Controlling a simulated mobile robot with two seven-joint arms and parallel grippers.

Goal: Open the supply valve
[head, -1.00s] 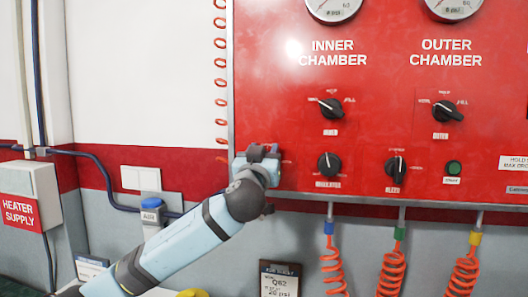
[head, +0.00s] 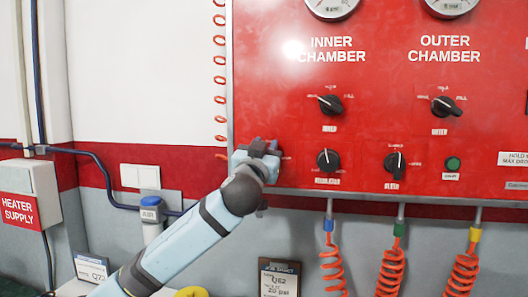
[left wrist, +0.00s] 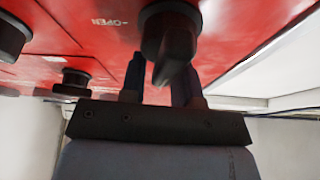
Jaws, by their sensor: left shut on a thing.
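My left gripper (head: 268,158) is at the lower left of the red panel (head: 390,80), and its arm hides the knob there in the head view. In the left wrist view a dark round knob (left wrist: 168,30), which I take to be the supply valve, sits between the two fingers of my left gripper (left wrist: 160,82). The gripper is shut on the knob's grip. An "OPEN" mark (left wrist: 110,21) is printed on the red panel left of this knob. The knob's exact angle is hard to tell. My right gripper is not in view.
The regulator knob (head: 328,162) is close to the right of my left gripper. Other knobs, a green button (head: 453,164) and gauges are further right. Orange coiled hoses (head: 333,270) hang below. A heater supply box (head: 28,196) is on the left wall.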

